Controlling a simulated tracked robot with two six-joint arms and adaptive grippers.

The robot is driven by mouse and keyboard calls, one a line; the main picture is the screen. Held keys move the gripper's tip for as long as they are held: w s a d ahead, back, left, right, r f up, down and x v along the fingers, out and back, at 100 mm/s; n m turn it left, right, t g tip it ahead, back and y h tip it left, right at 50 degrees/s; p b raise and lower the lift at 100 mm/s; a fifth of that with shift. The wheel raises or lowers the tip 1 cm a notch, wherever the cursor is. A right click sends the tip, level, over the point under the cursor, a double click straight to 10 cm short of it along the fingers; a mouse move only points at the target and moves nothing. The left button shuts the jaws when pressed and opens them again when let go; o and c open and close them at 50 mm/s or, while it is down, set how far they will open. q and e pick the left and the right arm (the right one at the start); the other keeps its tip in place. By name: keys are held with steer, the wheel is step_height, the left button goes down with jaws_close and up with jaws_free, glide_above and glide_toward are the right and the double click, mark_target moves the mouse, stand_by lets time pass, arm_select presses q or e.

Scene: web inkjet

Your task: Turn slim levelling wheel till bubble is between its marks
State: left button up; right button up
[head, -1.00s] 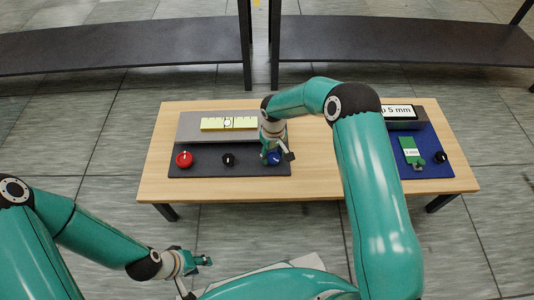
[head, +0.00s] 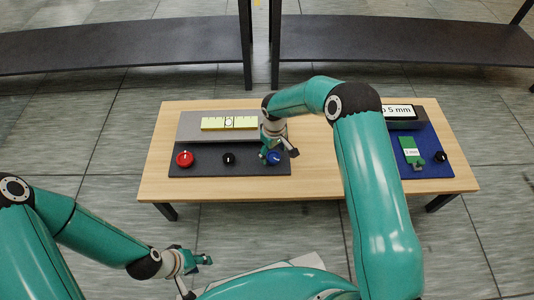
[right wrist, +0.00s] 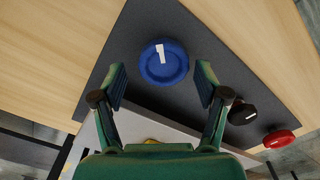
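A yellow level vial (head: 240,123) lies on the grey raised block at the table's left. Its round bubble (head: 228,122) shows near the middle dark marks; its exact place between them is too small to tell. In front are a red wheel (head: 184,159), a small black wheel (head: 229,159) and a blue wheel (head: 275,158). My right gripper (right wrist: 161,76) is open, its fingers on either side of the blue wheel (right wrist: 163,63) and apart from it in the right wrist view. The blue wheel has a white pointer mark. My left gripper (head: 207,260) hangs before the table; its finger state is unclear.
My right arm crosses the table's middle. Dark shelves (head: 120,45) stand behind.

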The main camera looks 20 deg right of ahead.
mark_target(273, 155)
steer(key=shift+s, duration=0.15)
step_height(273, 155, up, 12)
stand_by(0.7)
steer(key=shift+f, duration=0.1)
